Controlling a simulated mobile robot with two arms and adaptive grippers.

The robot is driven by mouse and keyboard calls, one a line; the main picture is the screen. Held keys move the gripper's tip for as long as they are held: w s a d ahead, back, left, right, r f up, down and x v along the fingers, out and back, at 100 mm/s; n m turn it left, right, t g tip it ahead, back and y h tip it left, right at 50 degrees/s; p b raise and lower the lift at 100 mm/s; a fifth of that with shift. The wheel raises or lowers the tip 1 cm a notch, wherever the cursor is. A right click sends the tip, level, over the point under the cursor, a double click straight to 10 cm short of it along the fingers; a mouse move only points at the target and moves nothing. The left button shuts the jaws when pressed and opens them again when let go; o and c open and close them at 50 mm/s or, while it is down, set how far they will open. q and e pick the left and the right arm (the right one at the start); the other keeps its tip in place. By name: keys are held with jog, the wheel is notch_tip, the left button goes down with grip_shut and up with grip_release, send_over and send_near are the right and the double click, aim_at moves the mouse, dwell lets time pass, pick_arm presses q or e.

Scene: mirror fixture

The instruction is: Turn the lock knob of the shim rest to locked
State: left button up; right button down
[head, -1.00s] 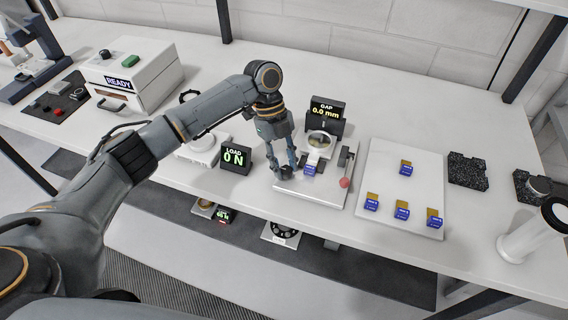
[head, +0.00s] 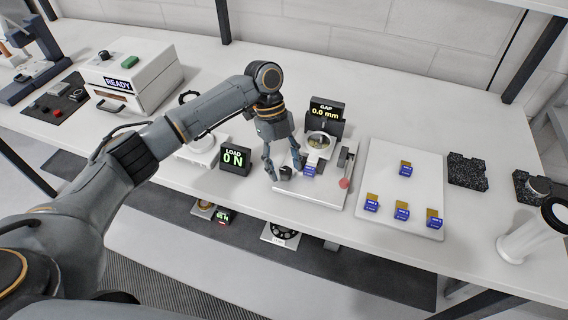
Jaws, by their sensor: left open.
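The shim rest looks to be part of the white mirror fixture plate (head: 318,199) at the middle of the table. A small dark knob (head: 286,172) shows on the plate's left side, between the fingers of my left gripper (head: 284,174). The gripper is open and points down. I cannot tell whether its fingers touch the knob, or which way the knob is turned. A blue-labelled shim (head: 309,170) sits just right of the gripper, below the round mirror (head: 320,141). My right gripper is not in view.
A gap display (head: 327,110) reading 0.0 mm stands behind the fixture. A load display (head: 235,157) reading 0 N stands to its left. A red-tipped lever (head: 345,183) is at the plate's right. A white tray (head: 425,160) with several blue-labelled shims lies further right.

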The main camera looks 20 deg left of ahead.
pick_arm(q)
jog(key=v, duration=1.2)
